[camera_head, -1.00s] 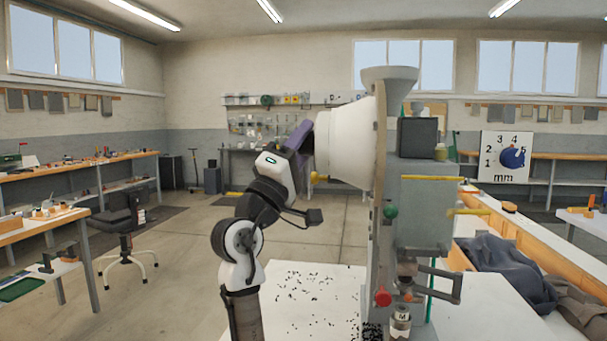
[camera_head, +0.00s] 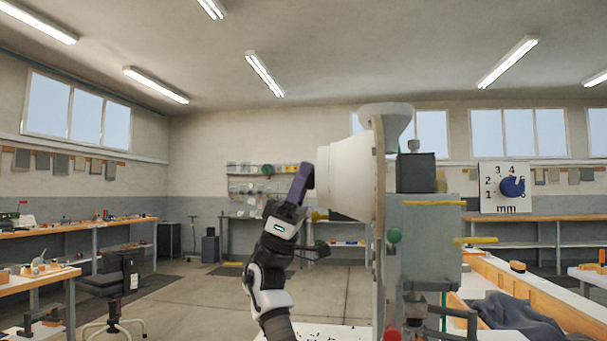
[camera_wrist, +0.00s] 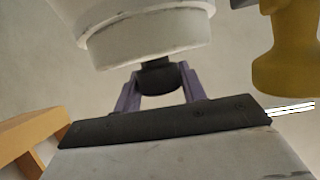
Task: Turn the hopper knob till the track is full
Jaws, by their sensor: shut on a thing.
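The hopper is a large white drum (camera_head: 345,178) on the upper left side of the press (camera_head: 425,240), with a grey funnel (camera_head: 388,118) above it. In the wrist view the stepped white end of the drum (camera_wrist: 150,38) fills the upper left. A dark round knob (camera_wrist: 158,78) sticks out from that end. My gripper (camera_wrist: 160,88) has its purple fingers on both sides of this knob and is shut on it. In the head view my gripper (camera_head: 303,183) meets the drum's left end and hides the knob. I cannot make out the track or its fill.
A yellow knob (camera_head: 319,215) sits just below the drum, close to my gripper; it also shows in the wrist view (camera_wrist: 288,50). A green knob (camera_head: 393,235) and a red knob (camera_head: 391,334) are lower on the press.

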